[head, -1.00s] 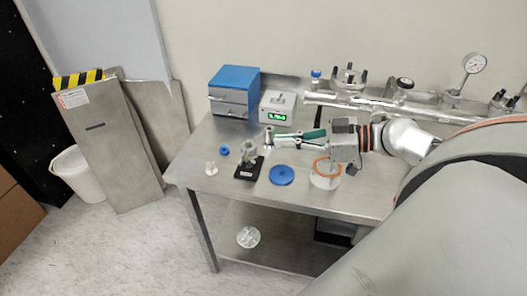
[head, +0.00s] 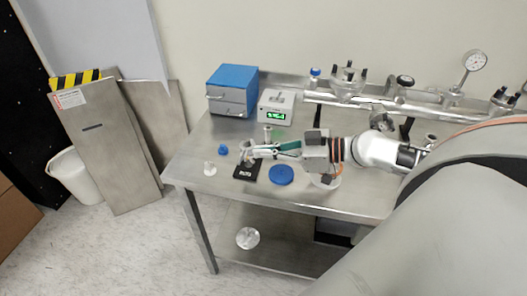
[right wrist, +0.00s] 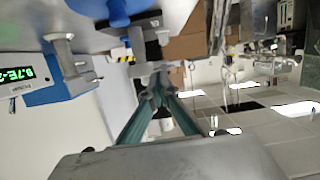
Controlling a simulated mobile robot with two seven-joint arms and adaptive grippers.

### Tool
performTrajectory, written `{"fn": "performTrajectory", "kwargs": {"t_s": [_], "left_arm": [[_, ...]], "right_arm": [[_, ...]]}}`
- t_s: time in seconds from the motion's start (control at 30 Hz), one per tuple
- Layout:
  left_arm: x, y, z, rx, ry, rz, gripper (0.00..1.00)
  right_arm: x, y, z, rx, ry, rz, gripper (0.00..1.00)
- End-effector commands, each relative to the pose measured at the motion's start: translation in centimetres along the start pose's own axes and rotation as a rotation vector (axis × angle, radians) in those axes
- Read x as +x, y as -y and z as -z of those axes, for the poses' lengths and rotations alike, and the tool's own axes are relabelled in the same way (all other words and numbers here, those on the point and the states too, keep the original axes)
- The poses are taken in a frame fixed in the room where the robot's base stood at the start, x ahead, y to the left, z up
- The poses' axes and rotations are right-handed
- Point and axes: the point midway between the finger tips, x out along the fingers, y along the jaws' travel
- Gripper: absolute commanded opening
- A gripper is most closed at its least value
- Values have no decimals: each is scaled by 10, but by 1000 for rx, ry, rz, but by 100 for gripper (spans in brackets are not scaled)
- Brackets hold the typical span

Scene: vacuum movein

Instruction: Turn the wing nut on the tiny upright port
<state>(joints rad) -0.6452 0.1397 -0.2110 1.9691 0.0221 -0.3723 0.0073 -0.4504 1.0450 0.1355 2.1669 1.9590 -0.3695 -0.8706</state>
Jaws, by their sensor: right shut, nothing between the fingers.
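A small grey upright fitting (head: 246,146) stands on a black labelled plate (head: 249,173) at the left of the bench. A thin upright metal post (head: 267,133) stands behind it; it also shows in the right wrist view (right wrist: 62,50). I cannot make out a wing nut on either. My right gripper (head: 250,152) reaches in from the right, its green fingers shut and empty, tips at the fitting on the plate. Its fingers also show in the right wrist view (right wrist: 157,88). I cannot tell whether they touch the fitting. My left gripper is not in view.
A blue disc (head: 281,174), a small blue knob (head: 223,150) and a white fitting (head: 209,169) lie nearby. A gauge controller (head: 276,107) and a blue-topped box (head: 232,91) stand behind. A metal pipe manifold (head: 400,100) runs along the back right.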

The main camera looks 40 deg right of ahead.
Motion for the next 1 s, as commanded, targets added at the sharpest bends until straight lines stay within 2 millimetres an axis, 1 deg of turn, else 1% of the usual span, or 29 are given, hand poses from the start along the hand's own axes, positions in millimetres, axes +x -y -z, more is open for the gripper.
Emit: {"fn": "performTrajectory", "kwargs": {"t_s": [0.27,1.0], "left_arm": [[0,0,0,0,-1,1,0],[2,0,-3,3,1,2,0]], "right_arm": [[0,0,0,6,0,2,0],[0,-4,-2,134,0,32,0]]}}
